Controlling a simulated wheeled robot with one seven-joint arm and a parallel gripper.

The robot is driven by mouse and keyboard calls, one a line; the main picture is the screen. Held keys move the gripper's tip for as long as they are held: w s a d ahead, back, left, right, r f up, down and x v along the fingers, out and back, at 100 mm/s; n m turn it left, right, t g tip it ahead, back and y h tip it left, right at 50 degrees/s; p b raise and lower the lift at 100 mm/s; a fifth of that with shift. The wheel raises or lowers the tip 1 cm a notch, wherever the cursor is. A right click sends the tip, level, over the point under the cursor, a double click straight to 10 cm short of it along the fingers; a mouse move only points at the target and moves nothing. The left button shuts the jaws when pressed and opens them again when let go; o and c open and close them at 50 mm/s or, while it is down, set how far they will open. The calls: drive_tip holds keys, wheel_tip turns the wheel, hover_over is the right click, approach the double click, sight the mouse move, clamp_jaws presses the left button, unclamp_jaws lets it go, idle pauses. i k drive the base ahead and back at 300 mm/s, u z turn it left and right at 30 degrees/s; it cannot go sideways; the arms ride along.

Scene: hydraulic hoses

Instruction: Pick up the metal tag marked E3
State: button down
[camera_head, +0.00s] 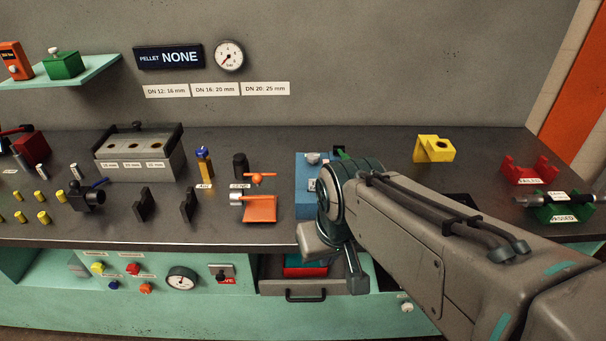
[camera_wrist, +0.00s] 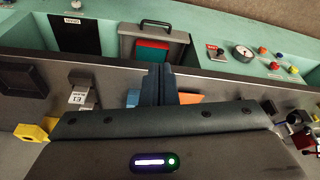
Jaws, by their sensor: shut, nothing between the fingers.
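A small grey metal piece with a white label reading E3 (camera_wrist: 78,98) lies on the dark bench top in the wrist view, left of my fingers. I cannot make it out in the head view, where my arm covers that part of the bench. My gripper (camera_wrist: 160,72) is shut and empty in the wrist view, its two dark fingers pressed together. The fingers are apart from the tag, and point towards the bench's front edge and the drawer. Their height above the bench is hard to tell.
An open drawer (camera_head: 306,296) with red and green contents sits below the bench front. A blue block (camera_head: 305,200) and an orange stand (camera_head: 260,209) are left of my arm. A yellow block (camera_head: 434,149) stands behind it. Red (camera_head: 522,172) and green cradles (camera_head: 556,213) are at right.

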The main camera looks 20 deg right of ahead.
sight(312, 182)
drive_tip(key=u, duration=0.05)
drive_tip(key=k, duration=0.5)
drive_tip(key=z, duration=0.8)
drive_tip(key=i, duration=0.9)
drive_tip(key=u, duration=0.85)
